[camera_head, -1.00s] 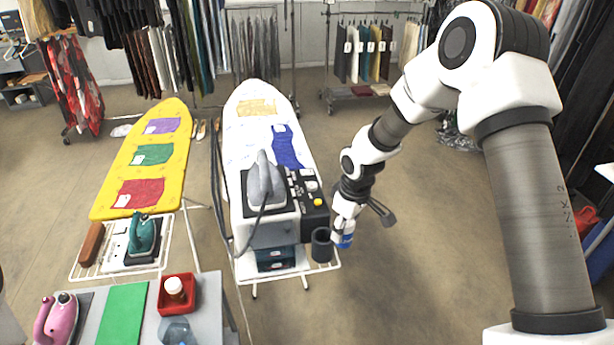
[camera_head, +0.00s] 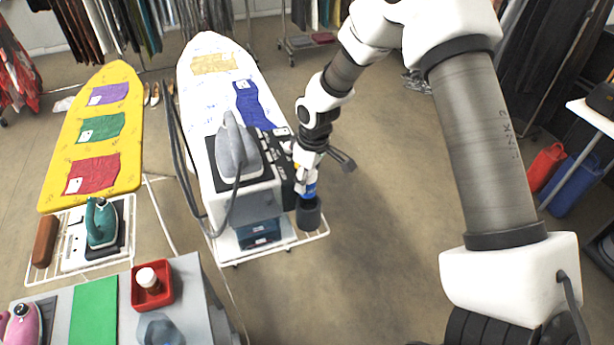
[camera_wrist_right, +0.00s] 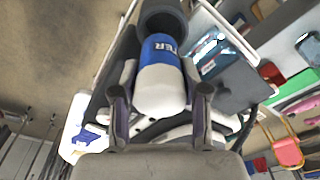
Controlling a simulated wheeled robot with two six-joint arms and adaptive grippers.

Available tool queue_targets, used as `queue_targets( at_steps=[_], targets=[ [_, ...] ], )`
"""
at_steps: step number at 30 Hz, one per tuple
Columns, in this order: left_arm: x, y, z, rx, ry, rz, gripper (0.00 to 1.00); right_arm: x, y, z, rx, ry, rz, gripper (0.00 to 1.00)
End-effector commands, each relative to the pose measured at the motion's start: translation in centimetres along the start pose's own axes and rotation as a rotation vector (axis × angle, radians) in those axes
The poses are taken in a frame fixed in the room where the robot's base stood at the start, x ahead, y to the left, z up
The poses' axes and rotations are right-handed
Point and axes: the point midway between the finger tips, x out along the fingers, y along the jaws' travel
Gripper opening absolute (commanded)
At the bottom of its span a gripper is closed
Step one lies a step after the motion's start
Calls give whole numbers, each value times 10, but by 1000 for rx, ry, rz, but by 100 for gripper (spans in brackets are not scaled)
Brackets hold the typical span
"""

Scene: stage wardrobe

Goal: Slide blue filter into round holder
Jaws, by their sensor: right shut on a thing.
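The blue filter (camera_head: 309,190) is a small blue and white cylinder with lettering; it also shows in the right wrist view (camera_wrist_right: 162,78). My right gripper (camera_head: 305,178) is shut on it, with one finger on each side of its white part in the right wrist view (camera_wrist_right: 160,98). The round holder (camera_head: 308,214) is a dark open cup beside the ironing station. In the right wrist view the filter's blue end is at the mouth of the holder (camera_wrist_right: 164,14). I cannot tell how far inside it is. My left gripper is not in view.
A grey iron (camera_head: 237,150) stands on the station left of my right gripper, with a hanging cord. A wire rack (camera_head: 315,236) lies under the holder. A red tray (camera_head: 168,296) with a bottle is at the lower left.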

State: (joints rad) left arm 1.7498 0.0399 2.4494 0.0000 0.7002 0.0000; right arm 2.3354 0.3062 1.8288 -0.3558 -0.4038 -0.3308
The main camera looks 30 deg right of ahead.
Motion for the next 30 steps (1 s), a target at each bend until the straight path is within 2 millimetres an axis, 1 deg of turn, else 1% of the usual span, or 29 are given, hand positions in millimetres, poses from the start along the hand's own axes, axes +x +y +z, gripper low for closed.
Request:
queue_targets(
  at_steps=[1, 5, 15, 21, 28, 29, 30],
  targets=[
    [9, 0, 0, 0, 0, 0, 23, 9, 0, 1, 0, 0, 0, 8],
    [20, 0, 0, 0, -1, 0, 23, 21, 0, 3, 0, 0, 0, 8],
    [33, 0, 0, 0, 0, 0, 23, 51, 0, 6, 0, -1, 0, 8],
    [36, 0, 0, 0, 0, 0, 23, 59, 0, 7, 0, -1, 0, 8],
    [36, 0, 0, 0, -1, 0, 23, 60, 0, 8, 0, -2, -1, 8],
    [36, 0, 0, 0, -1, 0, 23, 60, 0, 8, 0, -2, -1, 51],
    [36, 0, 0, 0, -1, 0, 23, 60, 0, 8, 0, -2, -1, 65]
  ],
)
